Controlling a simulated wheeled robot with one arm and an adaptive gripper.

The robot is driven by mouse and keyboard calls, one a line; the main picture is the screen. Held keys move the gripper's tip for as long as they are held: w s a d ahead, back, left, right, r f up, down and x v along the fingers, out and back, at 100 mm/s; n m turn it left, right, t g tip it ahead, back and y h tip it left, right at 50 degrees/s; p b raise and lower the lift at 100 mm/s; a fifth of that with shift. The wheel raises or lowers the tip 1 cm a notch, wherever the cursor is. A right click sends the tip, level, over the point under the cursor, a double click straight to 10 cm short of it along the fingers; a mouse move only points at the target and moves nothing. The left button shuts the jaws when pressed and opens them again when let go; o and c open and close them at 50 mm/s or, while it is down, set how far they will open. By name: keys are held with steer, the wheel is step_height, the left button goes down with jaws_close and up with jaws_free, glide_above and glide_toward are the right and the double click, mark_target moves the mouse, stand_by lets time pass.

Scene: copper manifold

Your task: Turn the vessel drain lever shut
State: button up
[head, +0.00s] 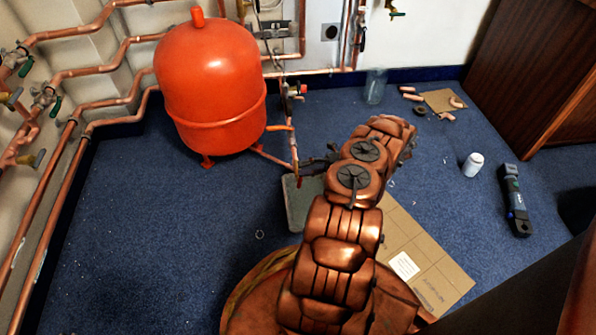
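The orange-red vessel (212,85) stands on short legs on the blue carpet, left of centre in the head view. Copper pipework (292,140) runs down beside its right side. My gripper (308,168) is small and dark, at the foot of this pipe, just right of the vessel. It points left. The drain lever cannot be made out clearly; the gripper and the pipe overlap there. I cannot tell whether the gripper touches the lever or whether its fingers are open or shut.
A grey tray (291,208) lies on the floor below my gripper, partly hidden by my arm. Copper pipes (75,115) line the left wall. Cardboard (440,268), a white can (473,165), a dark tool (515,200) and a clear jar (375,86) lie or stand to the right.

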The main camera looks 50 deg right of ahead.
steer(key=b+v, duration=0.5)
steer(key=v, duration=0.2)
steer(key=shift+s+f, duration=0.2)
steer(key=shift+f, duration=0.5)
stand_by(0.4)
steer(key=shift+a+p, duration=0.1)
steer(key=shift+p, duration=0.5)
